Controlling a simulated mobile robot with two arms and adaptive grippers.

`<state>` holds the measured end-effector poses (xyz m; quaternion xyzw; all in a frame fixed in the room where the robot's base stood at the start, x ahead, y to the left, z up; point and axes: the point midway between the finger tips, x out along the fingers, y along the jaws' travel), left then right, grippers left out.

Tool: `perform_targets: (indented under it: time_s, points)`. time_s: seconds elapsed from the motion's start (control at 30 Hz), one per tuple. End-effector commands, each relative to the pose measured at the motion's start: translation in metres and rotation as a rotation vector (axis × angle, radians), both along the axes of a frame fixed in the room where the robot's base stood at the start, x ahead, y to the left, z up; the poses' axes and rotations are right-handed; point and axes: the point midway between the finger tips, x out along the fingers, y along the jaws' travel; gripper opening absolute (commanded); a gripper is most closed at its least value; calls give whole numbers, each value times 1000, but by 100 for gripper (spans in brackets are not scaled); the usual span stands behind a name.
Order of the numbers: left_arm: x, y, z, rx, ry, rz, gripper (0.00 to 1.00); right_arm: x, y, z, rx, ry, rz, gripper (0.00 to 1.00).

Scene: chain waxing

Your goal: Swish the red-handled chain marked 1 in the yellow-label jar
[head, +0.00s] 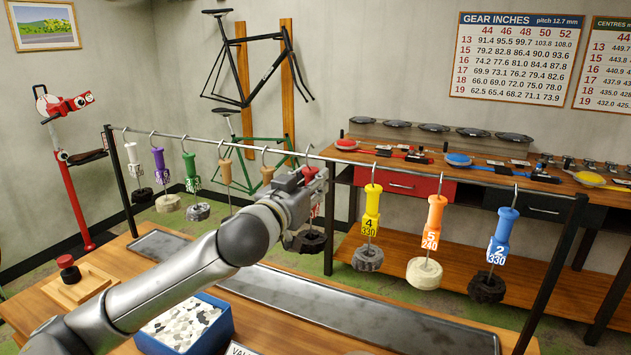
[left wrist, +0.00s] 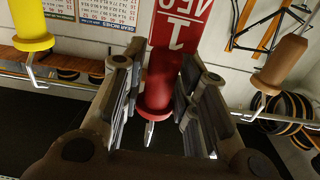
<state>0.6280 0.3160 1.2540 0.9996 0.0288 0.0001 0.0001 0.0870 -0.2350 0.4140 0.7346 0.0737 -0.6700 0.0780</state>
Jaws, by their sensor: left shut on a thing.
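The red-handled chain marked 1 (head: 310,174) is at the middle of the hanging rail, largely hidden behind my left gripper in the head view. Its hook shows at the rail, and its dark coiled chain (head: 308,241) hangs below. My left gripper (head: 303,188) is shut on the red handle. In the left wrist view the red handle (left wrist: 160,85) stands between the two fingers (left wrist: 160,95), with its red label and upside-down 1 visible. No yellow-label jar is visible in either view. My right gripper is not in view.
The rail (head: 345,158) also carries yellow 4 (head: 371,210), orange 5 (head: 434,222) and blue 2 (head: 502,237) handles on the right, and several others on the left. On the front bench are a long metal tray (head: 350,322), a blue box (head: 215,336) and a red-knobbed wooden block (head: 83,283).

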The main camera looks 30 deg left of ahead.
Motion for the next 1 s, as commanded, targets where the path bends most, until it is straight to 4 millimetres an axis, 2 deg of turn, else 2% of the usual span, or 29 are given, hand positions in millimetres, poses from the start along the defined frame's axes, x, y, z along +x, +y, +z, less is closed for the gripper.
perform_targets:
  time_s: [0.23,0.53,0.8,1.0]
  points:
    - [-16,-1,1,0,-4,-1,0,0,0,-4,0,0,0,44]
    - [-16,-1,3,0,-4,0,0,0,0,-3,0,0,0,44]
    - [-16,-1,22,-1,-4,0,0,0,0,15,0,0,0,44]
    - [-16,-1,22,0,-3,0,0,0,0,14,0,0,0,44]
